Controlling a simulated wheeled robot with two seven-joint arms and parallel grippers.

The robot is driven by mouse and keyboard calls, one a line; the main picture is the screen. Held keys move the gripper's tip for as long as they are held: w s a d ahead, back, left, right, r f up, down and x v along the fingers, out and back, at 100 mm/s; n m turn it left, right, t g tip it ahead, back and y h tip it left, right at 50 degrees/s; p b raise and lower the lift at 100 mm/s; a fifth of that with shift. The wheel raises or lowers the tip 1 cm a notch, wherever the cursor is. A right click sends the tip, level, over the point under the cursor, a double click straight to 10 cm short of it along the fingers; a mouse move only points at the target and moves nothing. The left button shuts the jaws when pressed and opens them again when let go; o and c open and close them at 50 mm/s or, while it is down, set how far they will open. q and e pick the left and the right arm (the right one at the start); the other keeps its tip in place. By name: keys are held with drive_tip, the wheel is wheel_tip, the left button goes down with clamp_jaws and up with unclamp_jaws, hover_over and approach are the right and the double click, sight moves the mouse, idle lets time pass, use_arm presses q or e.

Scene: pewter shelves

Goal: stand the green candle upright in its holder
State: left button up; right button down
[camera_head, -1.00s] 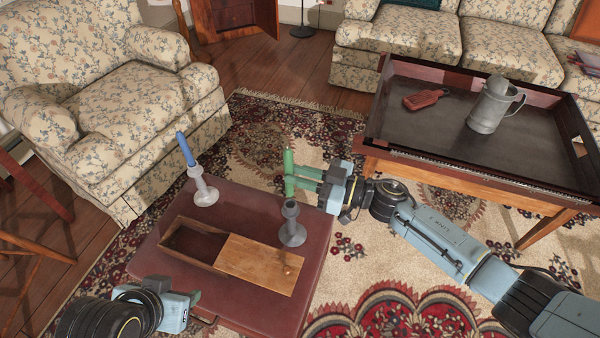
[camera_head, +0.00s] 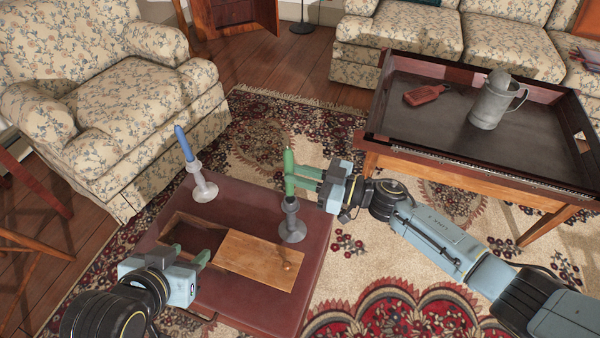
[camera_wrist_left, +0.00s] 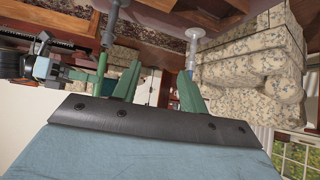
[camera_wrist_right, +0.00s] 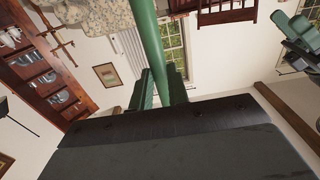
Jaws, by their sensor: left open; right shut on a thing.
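The green candle (camera_head: 289,172) is upright in my right gripper (camera_head: 307,180), which is shut on it. The candle also runs between the fingers in the right wrist view (camera_wrist_right: 150,40). The grey holder (camera_head: 292,225) stands on the dark red table directly below the candle. The candle's lower end is at the holder's top; I cannot tell whether it is inside the cup. The left wrist view shows the candle (camera_wrist_left: 101,66) meeting the holder (camera_wrist_left: 111,22). My left gripper (camera_head: 192,254) is open and empty above the wooden box, left of the holder.
A blue candle (camera_head: 184,143) stands in a white holder (camera_head: 204,190) at the table's back left. An open wooden box (camera_head: 262,258) with a partly slid lid lies in front of the grey holder. A tray table (camera_head: 440,115) with a pewter jug (camera_head: 490,103) stands at right.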

use_arm(q)
drive_tip(key=w+r+t, duration=0.1)
drive_tip(key=w+d+r+t, duration=0.1)
drive_tip(key=w+r+h+b, duration=0.1)
drive_tip(key=shift+d+r+t, duration=0.15)
drive_tip(key=shift+d+t, duration=0.1)
drive_tip(key=shift+t, duration=0.15)
use_arm(e)
drive_tip(key=shift+f, duration=0.9)
use_arm(q)
drive_tip(key=shift+r, duration=0.25)
drive_tip(key=shift+f+b, duration=0.95)
drive_tip(key=shift+f, duration=0.25)
use_arm(e)
drive_tip(key=shift+f, duration=1.8)
drive_tip(key=c, duration=1.3)
unclamp_jaws()
